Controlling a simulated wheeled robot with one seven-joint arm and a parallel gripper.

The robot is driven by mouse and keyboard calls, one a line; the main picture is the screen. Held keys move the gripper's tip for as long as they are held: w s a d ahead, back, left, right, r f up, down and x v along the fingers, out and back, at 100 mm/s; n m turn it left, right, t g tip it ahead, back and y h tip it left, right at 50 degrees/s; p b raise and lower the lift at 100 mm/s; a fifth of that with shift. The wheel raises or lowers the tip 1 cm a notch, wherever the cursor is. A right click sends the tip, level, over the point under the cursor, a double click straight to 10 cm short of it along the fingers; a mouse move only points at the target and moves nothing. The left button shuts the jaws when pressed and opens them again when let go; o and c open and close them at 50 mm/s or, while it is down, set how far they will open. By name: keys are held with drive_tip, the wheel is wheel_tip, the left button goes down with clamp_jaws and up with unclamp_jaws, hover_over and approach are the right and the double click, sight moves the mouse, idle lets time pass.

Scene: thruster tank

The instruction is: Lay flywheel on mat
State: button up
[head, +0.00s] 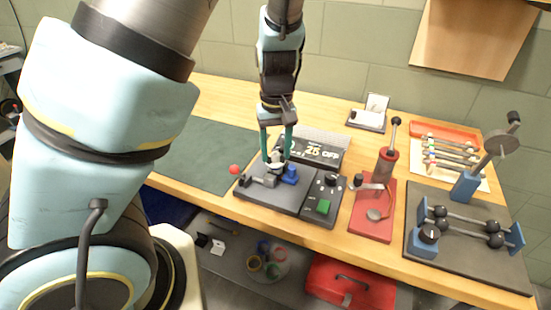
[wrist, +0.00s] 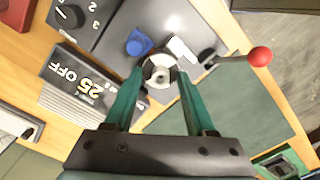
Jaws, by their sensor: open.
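A small pale metal wheel with a dark centre, which looks like the flywheel (wrist: 159,70), sits on the dark grey device (head: 265,193). My gripper (head: 277,160) is open above the device, with its two green fingers pointing down at the wheel. In the wrist view the fingertips of my gripper (wrist: 160,76) lie on either side of the wheel. Whether they touch it I cannot tell. The dark green mat (head: 205,150) lies flat on the table, left of the device, and looks bare. It also shows in the wrist view (wrist: 225,115).
A lever with a red ball (wrist: 260,56) sticks out toward the mat. A blue knob (head: 290,174) stands close to the wheel. A display panel (head: 315,150) is behind. A red-based press (head: 372,220) and a dark rack plate (head: 470,255) stand to the right.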

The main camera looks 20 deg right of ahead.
clamp_jaws()
idle(0.4)
